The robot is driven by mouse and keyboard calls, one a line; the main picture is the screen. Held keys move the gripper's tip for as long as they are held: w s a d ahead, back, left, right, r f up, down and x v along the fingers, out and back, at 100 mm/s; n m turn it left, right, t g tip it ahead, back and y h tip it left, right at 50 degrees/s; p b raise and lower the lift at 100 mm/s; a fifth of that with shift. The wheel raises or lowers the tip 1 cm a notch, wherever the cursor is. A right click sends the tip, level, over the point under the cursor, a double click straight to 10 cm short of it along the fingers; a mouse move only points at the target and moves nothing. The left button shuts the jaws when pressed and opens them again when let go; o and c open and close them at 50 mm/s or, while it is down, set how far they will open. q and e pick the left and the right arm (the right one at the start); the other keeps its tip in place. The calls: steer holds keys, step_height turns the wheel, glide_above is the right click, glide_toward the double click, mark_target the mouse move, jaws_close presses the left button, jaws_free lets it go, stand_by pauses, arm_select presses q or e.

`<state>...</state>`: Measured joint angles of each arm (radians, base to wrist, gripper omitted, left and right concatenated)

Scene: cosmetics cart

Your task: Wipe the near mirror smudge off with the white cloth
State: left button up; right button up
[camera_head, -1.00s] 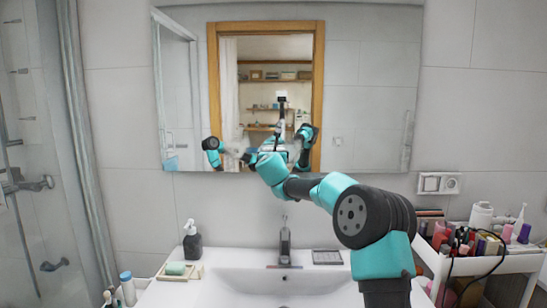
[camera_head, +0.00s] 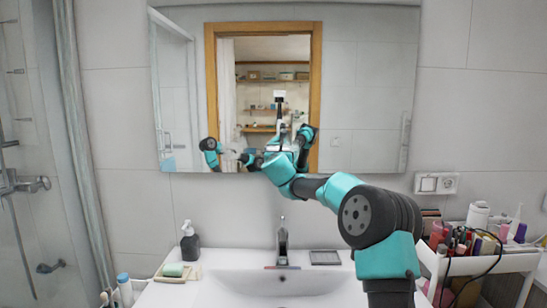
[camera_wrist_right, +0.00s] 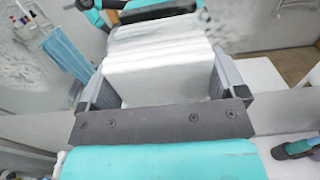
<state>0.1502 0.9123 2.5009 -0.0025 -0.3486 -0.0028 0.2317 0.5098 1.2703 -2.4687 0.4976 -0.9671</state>
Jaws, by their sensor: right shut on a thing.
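The mirror (camera_head: 375,90) hangs on the wall above the basin. My right arm reaches up from the lower right to its lower edge in the head view, where its own links hide the gripper. In the right wrist view my right gripper (camera_wrist_right: 162,65) is shut on the folded white cloth (camera_wrist_right: 158,82), facing the mirror. Pale speckled smudging shows on the glass left of the cloth (camera_wrist_right: 18,58) and above right of it (camera_wrist_right: 245,22). I cannot tell which patch is the near smudge, or whether cloth touches glass. My left arm appears only as a reflection.
Below are the faucet (camera_head: 282,243), a soap dispenser (camera_head: 190,242), green soap on a tray (camera_head: 173,270) and a dark rectangular dish (camera_head: 325,257). A crowded cosmetics cart (camera_head: 490,262) stands at right. The basin (camera_head: 240,285) is empty.

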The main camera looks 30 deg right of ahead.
mark_target(300, 154)
steer(key=shift+s+d, duration=0.35)
steer(key=shift+d, duration=0.1)
steer(key=shift+d, duration=0.1)
steer(key=shift+s+d, duration=0.45)
steer(key=shift+d, duration=0.35)
steer(key=shift+s+d, duration=0.45)
steer(key=shift+d, duration=0.35)
steer(key=shift+s+d, duration=0.55)
steer(key=shift+d, duration=0.25)
steer(key=shift+s+d, duration=0.55)
steer(key=shift+d, duration=0.2)
steer(key=shift+w, duration=0.1)
steer(key=shift+w, duration=0.1)
steer(key=shift+w+a, duration=0.45)
steer(key=shift+a, duration=0.4)
steer(key=shift+w+a, duration=0.45)
steer(key=shift+a, duration=0.35)
